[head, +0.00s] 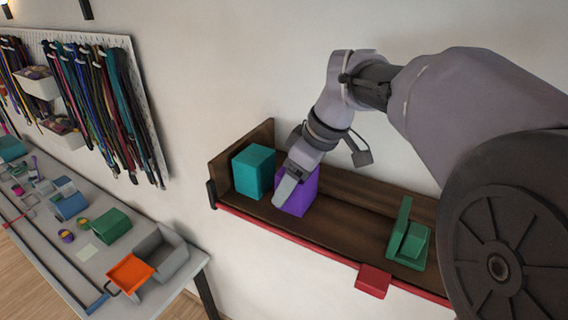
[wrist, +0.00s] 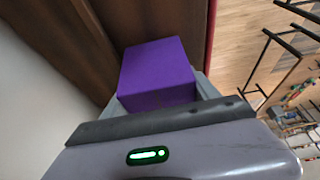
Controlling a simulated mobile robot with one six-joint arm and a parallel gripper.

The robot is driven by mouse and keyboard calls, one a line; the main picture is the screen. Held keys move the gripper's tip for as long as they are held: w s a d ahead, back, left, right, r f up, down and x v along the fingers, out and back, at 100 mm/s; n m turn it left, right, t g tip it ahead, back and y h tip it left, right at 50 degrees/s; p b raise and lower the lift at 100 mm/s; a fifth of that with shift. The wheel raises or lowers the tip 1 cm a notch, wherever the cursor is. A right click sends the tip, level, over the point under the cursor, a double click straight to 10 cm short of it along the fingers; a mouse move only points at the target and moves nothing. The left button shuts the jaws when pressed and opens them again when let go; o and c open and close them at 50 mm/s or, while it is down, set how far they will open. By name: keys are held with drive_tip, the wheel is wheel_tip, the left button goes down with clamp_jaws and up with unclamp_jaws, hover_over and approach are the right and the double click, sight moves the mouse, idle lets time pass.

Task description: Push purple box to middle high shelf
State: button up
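The purple box (head: 301,193) stands on a brown wooden wall shelf (head: 345,213) with a red front edge, right of a teal box. My gripper (head: 286,188) is down at the purple box, and one grey finger covers part of its left side. In the wrist view the purple box (wrist: 156,75) lies just beyond my gripper (wrist: 160,100), with grey finger parts showing at its left and right. The far finger is hidden in the head view. I cannot tell whether the fingers press on the box or only stand beside it.
The teal box (head: 254,171) is close on the left, by the shelf's end wall. A green bracket-like object (head: 408,240) stands at the right, with bare shelf between. A red block (head: 373,281) hangs at the front edge. A grey worktable (head: 110,262) is lower left.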

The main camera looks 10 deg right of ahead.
drive_tip(key=o, duration=0.4)
drive_tip(key=p+v, duration=0.1)
drive_tip(key=v, duration=1.1)
